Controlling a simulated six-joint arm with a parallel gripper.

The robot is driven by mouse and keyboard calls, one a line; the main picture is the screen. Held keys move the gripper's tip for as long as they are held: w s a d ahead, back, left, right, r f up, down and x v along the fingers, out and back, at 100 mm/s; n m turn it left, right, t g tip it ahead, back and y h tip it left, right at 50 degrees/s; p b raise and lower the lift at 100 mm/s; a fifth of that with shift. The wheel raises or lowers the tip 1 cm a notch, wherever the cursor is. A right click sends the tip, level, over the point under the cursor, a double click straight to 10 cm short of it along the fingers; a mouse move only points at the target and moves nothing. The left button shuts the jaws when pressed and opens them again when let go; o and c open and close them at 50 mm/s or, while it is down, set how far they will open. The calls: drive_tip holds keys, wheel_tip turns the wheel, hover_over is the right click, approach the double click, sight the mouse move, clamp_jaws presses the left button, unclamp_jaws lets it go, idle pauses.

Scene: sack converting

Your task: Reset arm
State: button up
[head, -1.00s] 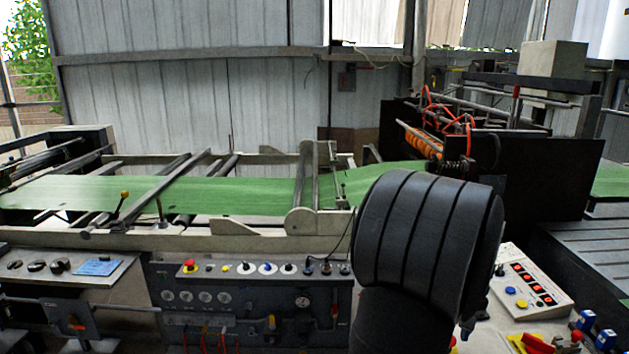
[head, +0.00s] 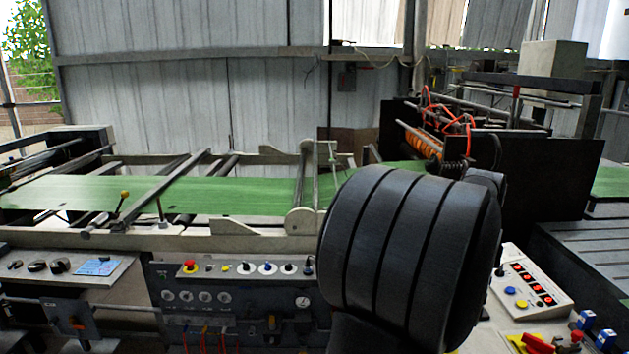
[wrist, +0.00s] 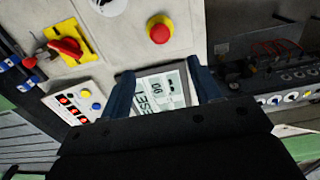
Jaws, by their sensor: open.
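My gripper (wrist: 160,82) shows in the wrist view with its two dark blue fingers apart and nothing held between them. In the head view my black ribbed arm link fills the lower middle, and the gripper itself is hidden.
A red emergency button (wrist: 159,30) and a red-and-yellow rotary switch (wrist: 67,46) sit on the pale panel. A white button box (head: 532,285) stands right of my arm. A green sack web (head: 90,193) runs across the machine behind a dark gauge panel (head: 235,300).

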wheel_tip(320, 180, up, 6)
drive_tip(key=f, duration=0.1)
wheel_tip(320, 180, down, 18)
drive_tip(key=shift+r, duration=0.1)
wheel_tip(320, 180, up, 18)
wheel_tip(320, 180, down, 10)
drive_tip(key=shift+r, duration=1.05)
idle(3.8)
